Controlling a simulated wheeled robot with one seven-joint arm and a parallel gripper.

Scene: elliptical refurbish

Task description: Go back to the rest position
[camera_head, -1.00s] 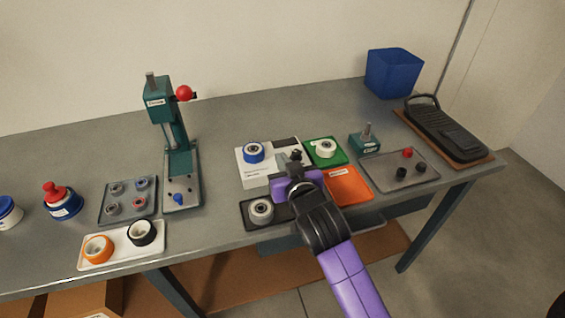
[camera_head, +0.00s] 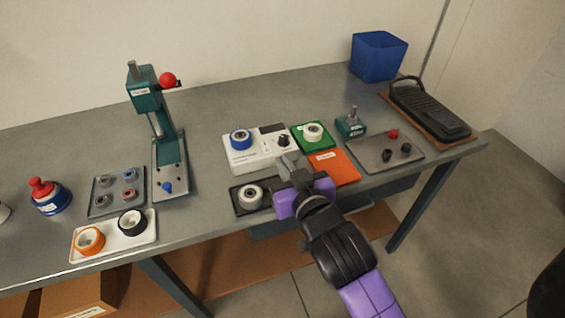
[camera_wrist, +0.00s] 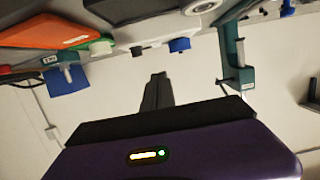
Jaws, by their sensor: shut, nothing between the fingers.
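My gripper (camera_head: 287,165) is at the end of my purple and black arm, over the front part of the grey workbench (camera_head: 225,105). Its fingers are together with nothing between them. In the wrist view my gripper (camera_wrist: 158,80) also shows shut and empty, with the scene upside down behind it. In the head view the fingertips appear in front of the white device (camera_head: 262,157) with a blue wheel on top, and just right of the dark tray (camera_head: 241,208) with a white wheel. I cannot tell the exact gap between them.
A green press (camera_head: 150,105) stands left. A green mat (camera_head: 325,144), orange mat (camera_head: 340,172), small green fixture (camera_head: 350,125) and grey tray (camera_head: 375,163) lie right. A blue bin (camera_head: 378,57) and black shoe-like item (camera_head: 430,110) are at the far right. A white tray (camera_head: 113,245) holds two wheels.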

